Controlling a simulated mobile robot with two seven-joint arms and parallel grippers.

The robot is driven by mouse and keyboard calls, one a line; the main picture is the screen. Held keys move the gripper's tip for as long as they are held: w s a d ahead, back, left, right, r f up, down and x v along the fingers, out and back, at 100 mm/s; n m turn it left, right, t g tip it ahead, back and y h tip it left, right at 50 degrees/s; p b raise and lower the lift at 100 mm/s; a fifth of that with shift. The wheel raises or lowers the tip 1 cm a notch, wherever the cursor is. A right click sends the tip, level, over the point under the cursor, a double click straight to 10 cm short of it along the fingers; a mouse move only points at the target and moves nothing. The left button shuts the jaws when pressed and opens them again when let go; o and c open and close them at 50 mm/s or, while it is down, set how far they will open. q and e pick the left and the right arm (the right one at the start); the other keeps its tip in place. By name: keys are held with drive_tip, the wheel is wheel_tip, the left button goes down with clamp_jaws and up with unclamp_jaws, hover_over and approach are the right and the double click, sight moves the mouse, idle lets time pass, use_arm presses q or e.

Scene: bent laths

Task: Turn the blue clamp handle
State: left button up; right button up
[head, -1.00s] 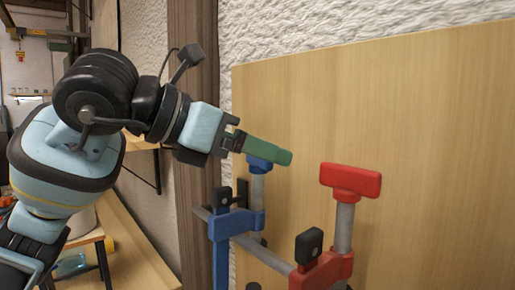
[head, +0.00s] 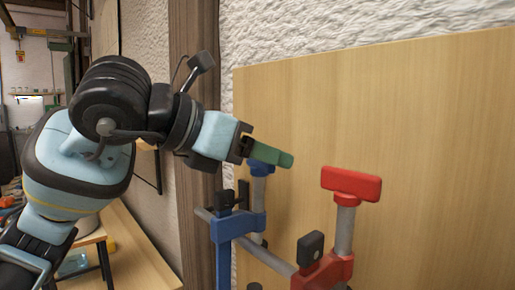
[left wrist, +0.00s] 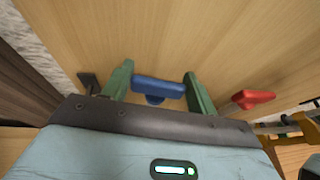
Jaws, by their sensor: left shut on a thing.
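The blue clamp (head: 236,226) stands upright by the wooden panel, with its blue handle (head: 262,168) on top of a grey screw rod. My left gripper (head: 286,159) comes in from the left, its green fingers at the handle and hiding part of it. In the left wrist view the blue handle (left wrist: 158,87) lies across the gap between the two green fingers, which are shut on its ends. My right gripper is in neither view.
A red clamp with a red handle (head: 351,184) stands close on the right, its handle also in the left wrist view (left wrist: 252,99). The wooden panel (head: 430,130) rises behind both clamps. A brown post (head: 195,215) stands to the left.

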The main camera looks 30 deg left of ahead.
use_arm(q)
drive_tip(key=shift+d+n+t+y+p, duration=0.1)
drive_tip(key=shift+n+t+y+p, duration=0.3)
drive_tip(key=shift+n+y, duration=0.45)
drive_tip(key=shift+f, duration=0.1)
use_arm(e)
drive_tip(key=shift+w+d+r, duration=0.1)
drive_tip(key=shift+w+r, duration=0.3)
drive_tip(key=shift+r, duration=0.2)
use_arm(q)
drive_tip(key=o, duration=1)
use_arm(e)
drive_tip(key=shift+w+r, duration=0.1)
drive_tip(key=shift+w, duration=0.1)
